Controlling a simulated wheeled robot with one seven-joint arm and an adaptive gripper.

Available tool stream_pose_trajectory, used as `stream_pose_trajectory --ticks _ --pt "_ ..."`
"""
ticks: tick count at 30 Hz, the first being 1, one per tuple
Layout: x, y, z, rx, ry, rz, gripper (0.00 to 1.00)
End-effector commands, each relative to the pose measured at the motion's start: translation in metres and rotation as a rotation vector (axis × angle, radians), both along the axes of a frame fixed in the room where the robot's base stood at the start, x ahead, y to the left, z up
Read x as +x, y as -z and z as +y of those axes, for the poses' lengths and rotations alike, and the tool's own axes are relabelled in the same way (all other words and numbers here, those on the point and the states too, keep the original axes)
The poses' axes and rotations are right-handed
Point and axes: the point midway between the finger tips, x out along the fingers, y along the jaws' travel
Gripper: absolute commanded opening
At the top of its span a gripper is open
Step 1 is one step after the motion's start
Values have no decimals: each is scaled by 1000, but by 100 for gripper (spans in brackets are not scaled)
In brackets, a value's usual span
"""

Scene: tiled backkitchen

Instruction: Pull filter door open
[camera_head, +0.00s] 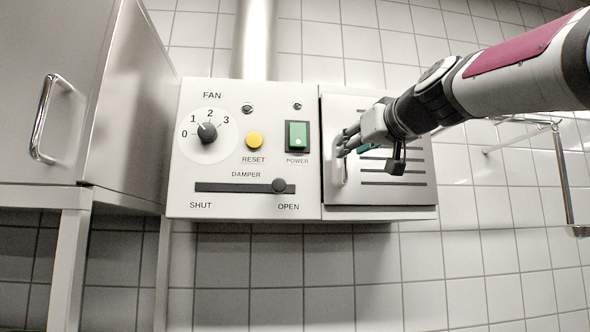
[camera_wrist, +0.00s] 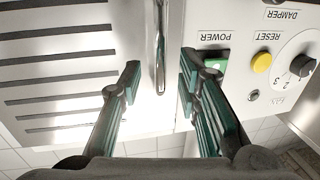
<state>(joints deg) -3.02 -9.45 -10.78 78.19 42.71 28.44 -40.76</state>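The filter door (camera_head: 408,195) is a grey metal panel with dark horizontal slots, at the right part of the control box; it looks shut or nearly so. Its slots also show in the wrist view (camera_wrist: 70,72), which is upside down. The door's upright bar handle (camera_head: 340,172) is near its left edge. In the wrist view the handle (camera_wrist: 160,45) lies between my fingertips, with a gap on each side. My gripper (camera_head: 349,143) is open at the handle, its teal-padded fingers (camera_wrist: 160,78) apart. In the head view my gripper hides part of the handle and door.
The control panel (camera_head: 228,150) left of the door carries a fan dial (camera_head: 207,132), yellow reset button (camera_head: 254,140), green power switch (camera_head: 297,136) and damper slider (camera_head: 279,186). A steel cabinet (camera_head: 122,110) stands at left. A metal rail (camera_head: 562,170) is at right.

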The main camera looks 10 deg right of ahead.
Motion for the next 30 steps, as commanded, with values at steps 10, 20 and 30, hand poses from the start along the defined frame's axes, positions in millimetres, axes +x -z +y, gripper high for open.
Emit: stream_pose_trajectory --ticks 10,20,30 --pt "40 -1 8 0 0 0 31" --pt "46 0 9 0 -1 0 31" --pt "46 0 9 0 0 0 0"
